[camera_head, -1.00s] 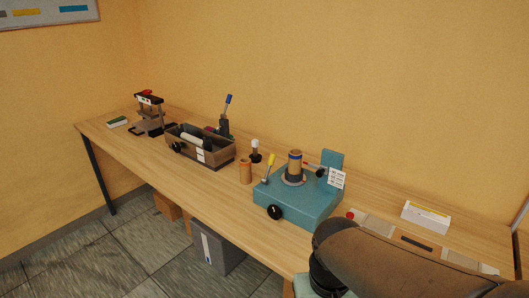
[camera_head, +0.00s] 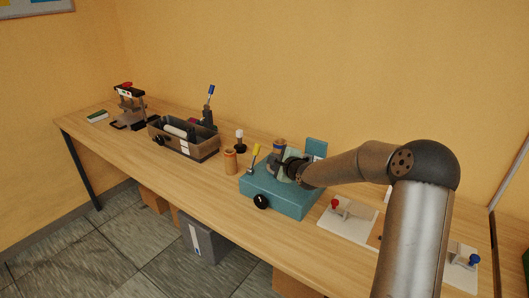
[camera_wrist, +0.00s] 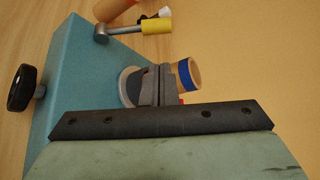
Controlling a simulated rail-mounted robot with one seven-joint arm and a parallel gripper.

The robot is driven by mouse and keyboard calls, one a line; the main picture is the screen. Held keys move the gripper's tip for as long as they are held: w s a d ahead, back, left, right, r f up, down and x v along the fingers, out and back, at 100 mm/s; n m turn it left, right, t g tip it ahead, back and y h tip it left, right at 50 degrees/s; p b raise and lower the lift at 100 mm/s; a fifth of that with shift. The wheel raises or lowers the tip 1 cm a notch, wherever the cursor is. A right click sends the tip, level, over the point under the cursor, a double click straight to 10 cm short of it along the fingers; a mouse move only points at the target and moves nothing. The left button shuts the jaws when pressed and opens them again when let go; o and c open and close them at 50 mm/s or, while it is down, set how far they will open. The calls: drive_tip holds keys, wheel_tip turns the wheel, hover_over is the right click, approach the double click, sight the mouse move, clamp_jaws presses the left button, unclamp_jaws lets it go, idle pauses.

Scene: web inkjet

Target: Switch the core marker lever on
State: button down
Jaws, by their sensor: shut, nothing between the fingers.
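A teal machine (camera_head: 284,203) stands on the bench and also fills the left of the wrist view (camera_wrist: 75,75). A lever with a yellow grip (camera_head: 256,150) rises from its left side; the wrist view shows its grey rod and yellow grip (camera_wrist: 156,27). A brown core with a blue band (camera_head: 279,146) stands on the machine, partly hidden by my gripper (camera_head: 277,166); it also shows in the wrist view (camera_wrist: 189,75). My gripper, shut and empty, is over the machine beside the core, right of the lever and apart from it. I cannot tell whether it touches the core.
A black knob (camera_head: 261,202) is on the machine's front. A loose brown core (camera_head: 230,162) and a white-topped stamp (camera_head: 239,140) stand to its left. A grey-brown bin (camera_head: 199,152) is further left. A plate with a red knob (camera_head: 347,224) lies right.

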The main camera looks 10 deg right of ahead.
sight(254, 158)
drive_tip(key=p+x, duration=0.2)
drive_tip(key=x, duration=0.8)
drive_tip(key=shift+f+p, duration=0.1)
drive_tip(key=shift+p, duration=0.25)
drive_tip(key=shift+s+f+b, duration=0.1)
drive_tip(key=shift+b, duration=0.45)
